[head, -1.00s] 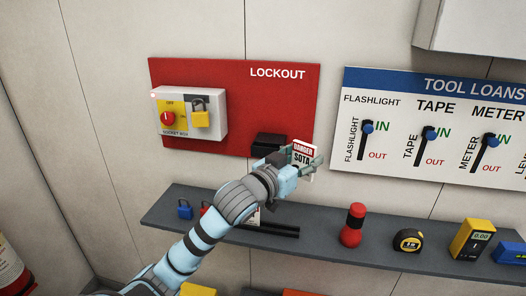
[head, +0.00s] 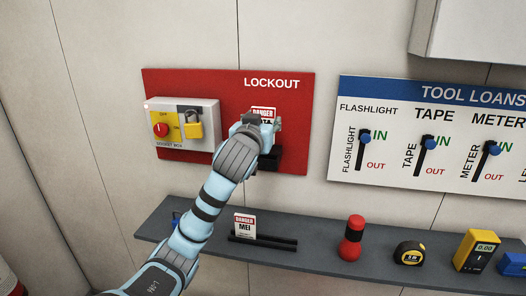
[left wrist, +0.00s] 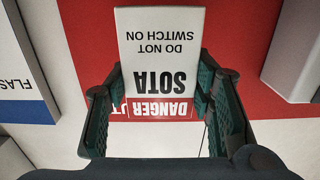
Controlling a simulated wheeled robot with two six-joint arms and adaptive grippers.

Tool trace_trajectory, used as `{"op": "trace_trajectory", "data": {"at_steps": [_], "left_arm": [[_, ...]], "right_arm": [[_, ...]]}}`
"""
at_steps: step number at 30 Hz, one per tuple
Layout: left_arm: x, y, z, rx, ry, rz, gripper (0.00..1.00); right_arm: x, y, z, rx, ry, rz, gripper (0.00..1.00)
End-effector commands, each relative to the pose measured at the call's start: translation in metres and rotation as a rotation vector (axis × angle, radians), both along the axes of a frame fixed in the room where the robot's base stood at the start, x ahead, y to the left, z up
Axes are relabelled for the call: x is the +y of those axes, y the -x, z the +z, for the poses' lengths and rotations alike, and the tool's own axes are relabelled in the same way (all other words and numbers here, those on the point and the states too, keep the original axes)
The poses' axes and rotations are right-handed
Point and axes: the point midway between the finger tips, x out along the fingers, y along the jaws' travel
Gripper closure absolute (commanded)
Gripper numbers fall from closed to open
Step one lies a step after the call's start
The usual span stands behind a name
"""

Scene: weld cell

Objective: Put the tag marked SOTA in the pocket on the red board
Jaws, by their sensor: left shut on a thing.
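The SOTA tag (head: 263,111), white with a red DANGER band, is held upright in front of the red board (head: 290,95). My left gripper (head: 261,122) is shut on it. In the left wrist view, the tag (left wrist: 160,55) appears upside down between the fingers of my left gripper (left wrist: 160,92), its lettering clear. The black pocket (head: 270,159) is on the lower right part of the red board, just below the gripper and partly hidden by my arm. I cannot tell the gap between tag and board. My right gripper is not in view.
The socket box (head: 182,122) with a red knob and yellow padlock is left of my gripper. Below, a grey shelf (head: 318,251) holds the MEI tag (head: 244,226), a flashlight (head: 352,238), a tape (head: 409,253) and a meter (head: 476,250). The tool loans board (head: 435,180) is to the right.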

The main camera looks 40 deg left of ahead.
Motion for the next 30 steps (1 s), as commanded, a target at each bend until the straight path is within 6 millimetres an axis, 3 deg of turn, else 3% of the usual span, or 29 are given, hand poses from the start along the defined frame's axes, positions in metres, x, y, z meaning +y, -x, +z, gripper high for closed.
{"op": "trace_trajectory", "data": {"at_steps": [1, 10, 20, 21, 24, 30], "left_arm": [[0.0, 0.0, -0.013, 0.003, -0.001, -0.001, 0.75], [0.0, 0.0, -0.061, 0.002, 0.0, -0.001, 0.75], [0.0, 0.0, -0.067, -0.002, 0.0, -0.001, 0.75], [0.0, 0.0, -0.067, -0.002, 0.0, -0.001, 0.47], [0.0, 0.0, -0.067, -0.002, 0.0, -0.001, 0.32], [0.0, 0.0, -0.066, -0.002, 0.0, -0.001, 0.32]], "right_arm": [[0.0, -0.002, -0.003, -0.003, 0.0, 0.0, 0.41], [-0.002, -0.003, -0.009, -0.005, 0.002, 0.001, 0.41], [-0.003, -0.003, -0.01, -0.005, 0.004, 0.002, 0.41], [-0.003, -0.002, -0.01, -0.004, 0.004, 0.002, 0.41], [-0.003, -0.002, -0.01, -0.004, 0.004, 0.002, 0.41], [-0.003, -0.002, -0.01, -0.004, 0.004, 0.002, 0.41]]}}
